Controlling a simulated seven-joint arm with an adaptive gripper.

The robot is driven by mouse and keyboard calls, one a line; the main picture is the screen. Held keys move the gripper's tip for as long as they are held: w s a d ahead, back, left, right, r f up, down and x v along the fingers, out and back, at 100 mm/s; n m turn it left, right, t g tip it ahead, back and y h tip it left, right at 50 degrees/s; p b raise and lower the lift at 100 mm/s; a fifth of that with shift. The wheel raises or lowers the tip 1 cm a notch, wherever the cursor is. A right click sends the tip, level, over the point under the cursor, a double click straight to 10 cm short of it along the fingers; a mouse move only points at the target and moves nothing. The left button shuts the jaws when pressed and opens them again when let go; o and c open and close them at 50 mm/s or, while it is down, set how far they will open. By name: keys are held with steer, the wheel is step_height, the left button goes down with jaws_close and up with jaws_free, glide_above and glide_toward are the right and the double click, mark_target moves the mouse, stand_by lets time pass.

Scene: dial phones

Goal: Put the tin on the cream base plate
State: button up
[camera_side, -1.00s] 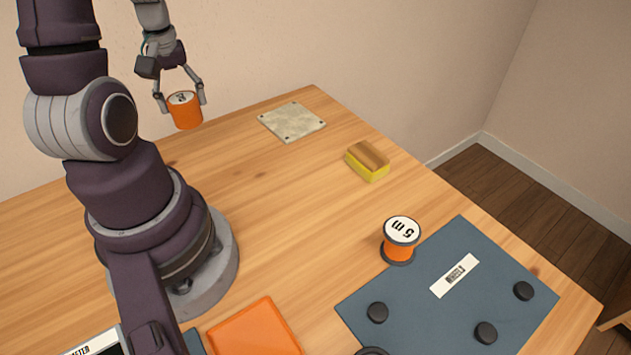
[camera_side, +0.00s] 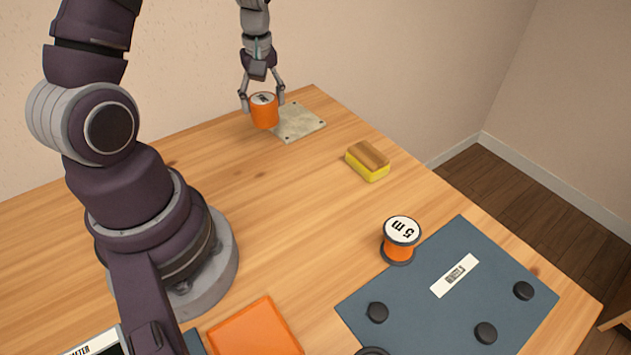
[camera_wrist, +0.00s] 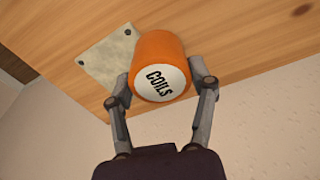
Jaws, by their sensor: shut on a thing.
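The tin is an orange cylinder (camera_side: 264,113) with a white lid. In the wrist view the tin (camera_wrist: 159,65) shows the word COILS on its lid. My gripper (camera_side: 263,100) is shut on the tin's sides and holds it upright; it also shows in the wrist view (camera_wrist: 160,90). The cream base plate (camera_side: 302,122) is a flat square with dark corner dots, lying at the back of the table. In the side view the tin overlaps the plate's left part. In the wrist view the plate (camera_wrist: 106,57) is left of the tin, partly hidden behind it. The tin appears raised above the table.
A yellow and brown sponge (camera_side: 367,161) lies right of the plate. An orange spool marked 5 m (camera_side: 400,240) stands at the edge of a blue-grey mat (camera_side: 420,285) with several black knobs. An orange tray (camera_side: 256,330) is at the front. The table's middle is clear.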

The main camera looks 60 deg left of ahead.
mark_target(277, 105)
steer(key=w+a, duration=0.3)
steer(key=w, duration=0.1)
steer(key=shift+f, duration=0.25)
steer(key=shift+w+f, duration=0.1)
steer(key=shift+f, duration=1.65)
steer(key=shift+f, duration=0.1)
steer(key=o, duration=1.2)
